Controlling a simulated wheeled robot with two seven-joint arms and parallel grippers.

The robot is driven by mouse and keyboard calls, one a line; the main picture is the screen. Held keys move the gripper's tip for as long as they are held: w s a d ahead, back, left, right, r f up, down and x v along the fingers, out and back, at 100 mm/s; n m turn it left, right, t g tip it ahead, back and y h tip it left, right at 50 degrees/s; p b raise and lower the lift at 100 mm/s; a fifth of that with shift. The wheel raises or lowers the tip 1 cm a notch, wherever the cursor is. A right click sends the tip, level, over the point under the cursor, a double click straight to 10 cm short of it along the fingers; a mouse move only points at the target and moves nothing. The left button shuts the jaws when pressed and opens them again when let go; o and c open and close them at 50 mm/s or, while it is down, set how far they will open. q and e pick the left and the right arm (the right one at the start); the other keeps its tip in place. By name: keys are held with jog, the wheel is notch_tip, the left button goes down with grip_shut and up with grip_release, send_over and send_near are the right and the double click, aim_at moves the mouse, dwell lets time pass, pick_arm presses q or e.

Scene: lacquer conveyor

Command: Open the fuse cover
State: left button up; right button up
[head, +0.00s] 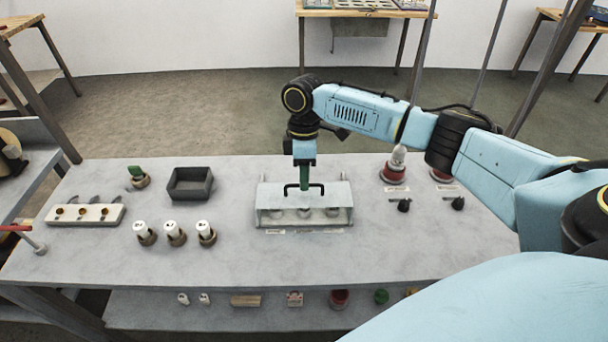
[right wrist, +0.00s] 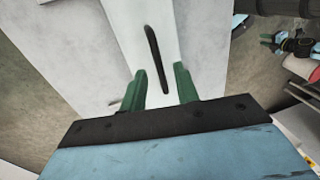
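The fuse cover (head: 334,195) is a pale grey lid with a black bar handle (head: 289,192), on a low box in the middle of the bench. Several round pieces show dimly through the front of the box. My right gripper (head: 304,187) points down over the handle. In the right wrist view, its two green fingers (right wrist: 161,74) are apart. The black handle (right wrist: 156,60) shows in the gap between and beyond them, with its near end between the tips. I cannot tell whether a finger touches it. My left gripper is not in view.
On the grey bench (head: 270,262), several white-topped cylinders (head: 175,231), a dark open tray (head: 190,184) and a pale socket block (head: 85,214) are left of the box. Black knobs (head: 404,205) and a red-based lamp (head: 396,168) are to its right. The front strip is clear.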

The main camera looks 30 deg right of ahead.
jog(key=shift+f, duration=0.3)
grip_shut()
